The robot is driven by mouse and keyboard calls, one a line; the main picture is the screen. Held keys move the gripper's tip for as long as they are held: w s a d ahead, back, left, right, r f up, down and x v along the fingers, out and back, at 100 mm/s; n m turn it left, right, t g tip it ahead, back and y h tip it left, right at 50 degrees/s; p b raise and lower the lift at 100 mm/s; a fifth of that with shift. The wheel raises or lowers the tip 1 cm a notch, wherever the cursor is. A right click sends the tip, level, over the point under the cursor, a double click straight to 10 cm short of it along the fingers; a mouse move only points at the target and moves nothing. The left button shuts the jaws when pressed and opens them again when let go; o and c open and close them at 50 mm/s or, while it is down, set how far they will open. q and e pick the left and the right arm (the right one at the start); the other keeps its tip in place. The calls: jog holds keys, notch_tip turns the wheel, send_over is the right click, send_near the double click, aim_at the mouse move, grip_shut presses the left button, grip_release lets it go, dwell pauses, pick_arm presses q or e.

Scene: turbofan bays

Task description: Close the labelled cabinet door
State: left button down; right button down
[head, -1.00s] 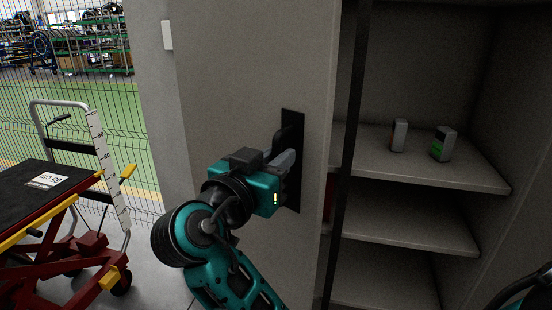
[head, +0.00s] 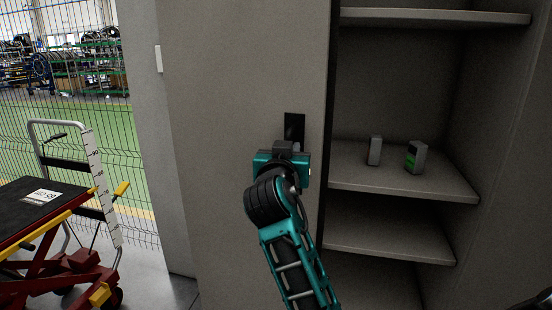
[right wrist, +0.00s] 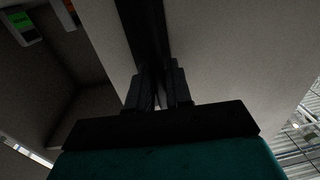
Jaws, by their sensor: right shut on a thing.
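The grey cabinet door (head: 235,190) stands ajar, with the cabinet interior showing past its right edge. No label is visible on it. A black handle plate (head: 294,124) is near that edge. In the right wrist view, the dark fingers (right wrist: 158,90) are shut on a dark handle part, with the pale door to the right and the interior to the left. My left gripper is not in view.
Cabinet shelves (head: 385,238) are right of the door. A grey box (head: 375,151) and a green-marked box (head: 416,157) stand on one shelf. A red-and-yellow lift cart (head: 60,215) is at left, before a wire fence (head: 95,130). Dark parts show at bottom right.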

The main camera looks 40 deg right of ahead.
jog(key=w+d, duration=0.1)
jog(key=d, duration=0.1)
jog(key=shift+w+d+r, duration=0.1)
jog(key=shift+w+d, duration=0.25)
jog(key=shift+d, duration=0.05)
jog(key=shift+w+d, duration=0.1)
jog(key=shift+d, duration=0.15)
jog(key=shift+r, duration=0.2)
jog(key=c, duration=1.5)
grip_release()
jog(key=shift+o, duration=1.3)
jog(key=shift+w+d+f, duration=0.15)
jog(key=shift+f, duration=0.1)
